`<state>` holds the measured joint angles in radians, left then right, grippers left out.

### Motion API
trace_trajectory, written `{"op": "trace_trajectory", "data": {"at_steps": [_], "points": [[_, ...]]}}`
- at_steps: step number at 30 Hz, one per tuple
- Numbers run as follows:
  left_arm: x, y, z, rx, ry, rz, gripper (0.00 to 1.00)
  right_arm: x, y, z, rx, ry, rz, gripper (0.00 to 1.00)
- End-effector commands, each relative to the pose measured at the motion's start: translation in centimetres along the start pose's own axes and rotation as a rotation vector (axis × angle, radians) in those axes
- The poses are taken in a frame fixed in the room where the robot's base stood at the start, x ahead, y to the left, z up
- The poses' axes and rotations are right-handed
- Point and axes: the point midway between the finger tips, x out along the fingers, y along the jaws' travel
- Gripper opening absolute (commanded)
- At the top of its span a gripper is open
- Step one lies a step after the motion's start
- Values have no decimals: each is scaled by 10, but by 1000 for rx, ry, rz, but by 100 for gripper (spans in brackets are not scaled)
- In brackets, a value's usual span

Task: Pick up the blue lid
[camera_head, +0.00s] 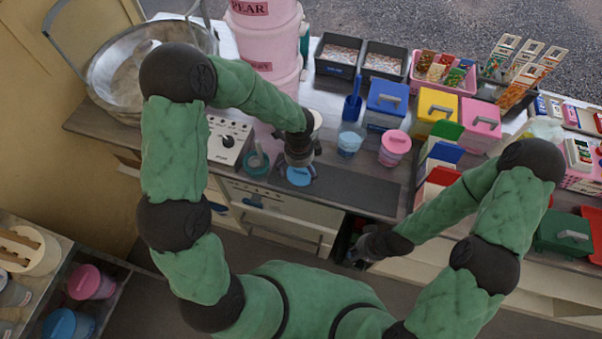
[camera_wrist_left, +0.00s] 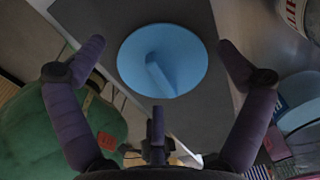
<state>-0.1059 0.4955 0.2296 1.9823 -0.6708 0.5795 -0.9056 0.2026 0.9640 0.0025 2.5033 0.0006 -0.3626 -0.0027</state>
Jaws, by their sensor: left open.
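The blue lid (camera_head: 299,176) lies on the dark mat (camera_head: 365,190) near the front edge of the counter. It is a round disc with a bar handle on top, and the left wrist view shows it whole (camera_wrist_left: 162,60). My left gripper (camera_head: 300,160) is open just above the lid. In the left wrist view its fingers (camera_wrist_left: 161,62) stand apart on either side of the lid, and nothing is between them but the lid below. My right gripper (camera_head: 355,258) is low in front of the counter, far from the lid; its fingers are too small and dark to read.
A jar with blue contents (camera_head: 349,142) and a pink-lidded tub (camera_head: 394,148) stand behind the mat. A blue bin (camera_head: 385,105) and a yellow bin (camera_head: 436,108) stand further back. A control box (camera_head: 228,140) is left of the lid. The mat's right part is clear.

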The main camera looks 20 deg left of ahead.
Motion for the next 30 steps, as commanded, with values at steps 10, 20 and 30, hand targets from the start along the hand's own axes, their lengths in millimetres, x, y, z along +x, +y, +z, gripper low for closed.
{"op": "trace_trajectory", "data": {"at_steps": [10, 20, 30], "points": [[-1, 0, 0, 0, 0, -1, 47, -1, 0, 0, 0, 0, 0, 0], [1, 2, 0, 2, 0, 4, 32, 0, 0, 0, 0, 0, 0, 0], [-8, 2, 0, 4, -1, 6, 12, -4, -2, 0, 0, 0, 0, 0]]}}
